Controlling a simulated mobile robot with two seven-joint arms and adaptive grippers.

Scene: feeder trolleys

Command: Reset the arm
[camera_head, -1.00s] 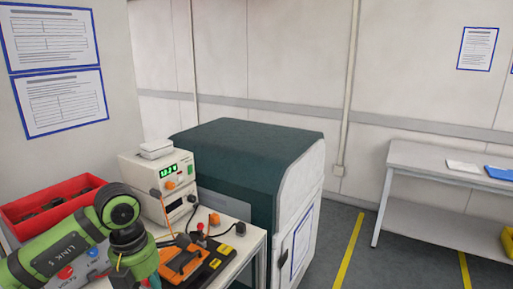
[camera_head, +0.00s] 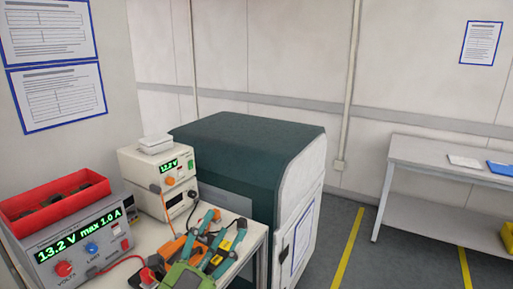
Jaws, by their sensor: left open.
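My left gripper (camera_head: 226,221) comes up from the bottom edge over the white bench. Its two teal fingers are spread apart and point away from me, with nothing visible between them. Its green body shows at the bottom of the view. Below or behind the fingers are an orange tool (camera_head: 172,247) and a black and yellow item (camera_head: 227,242), both partly hidden. I cannot tell whether the fingers touch them. My right gripper is not in view.
A power supply (camera_head: 78,251) reading 13.2 V carries a red bin (camera_head: 28,203). White instruments (camera_head: 155,180) stand behind on the bench (camera_head: 150,235). A dark green-topped cabinet (camera_head: 245,145) stands beyond. Floor is free before the right table (camera_head: 430,160).

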